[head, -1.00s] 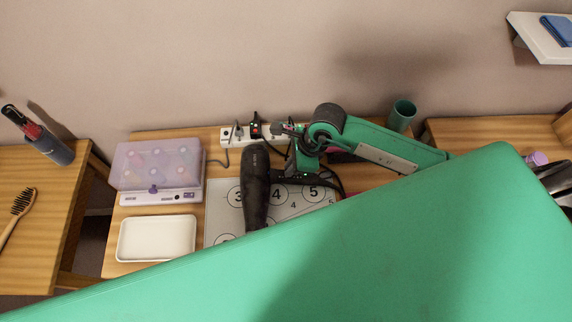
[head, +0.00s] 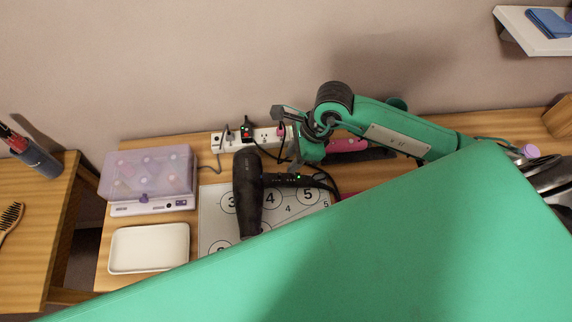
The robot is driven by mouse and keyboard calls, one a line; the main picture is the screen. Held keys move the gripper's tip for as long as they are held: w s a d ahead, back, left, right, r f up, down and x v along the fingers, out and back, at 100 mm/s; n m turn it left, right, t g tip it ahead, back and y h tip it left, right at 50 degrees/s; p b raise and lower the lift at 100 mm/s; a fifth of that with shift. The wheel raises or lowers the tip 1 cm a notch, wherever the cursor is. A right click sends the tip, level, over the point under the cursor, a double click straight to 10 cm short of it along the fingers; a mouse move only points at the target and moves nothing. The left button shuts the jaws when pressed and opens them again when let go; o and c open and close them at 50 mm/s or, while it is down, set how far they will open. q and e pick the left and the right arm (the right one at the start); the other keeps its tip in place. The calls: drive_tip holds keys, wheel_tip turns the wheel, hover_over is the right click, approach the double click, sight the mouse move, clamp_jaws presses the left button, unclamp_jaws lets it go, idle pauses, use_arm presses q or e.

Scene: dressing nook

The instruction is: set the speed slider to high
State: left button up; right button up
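A black hair dryer (head: 248,195) lies on the wooden table in the head view, its barrel towards me and its handle (head: 283,180) to the right. Small green lights (head: 297,178) show on the handle. The speed slider is too small to make out. My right gripper (head: 294,165) is just behind the handle, close to the lights and partly hidden by its own wrist. I cannot tell whether it touches the handle or whether its fingers are open. My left gripper is not in view.
A numbered mat (head: 214,215) lies under the dryer. A white power strip (head: 216,142) with plugs and cords is behind. A lilac roller case (head: 150,175) and white tray (head: 150,248) stand left. A pink-handled tool (head: 348,145) lies behind my arm. My green arm hides the front right.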

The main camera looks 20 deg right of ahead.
drive_tip(key=b+v, duration=0.1)
drive_tip(key=v, duration=0.6)
drive_tip(key=shift+r, duration=0.3)
drive_tip(key=shift+d+r, duration=0.1)
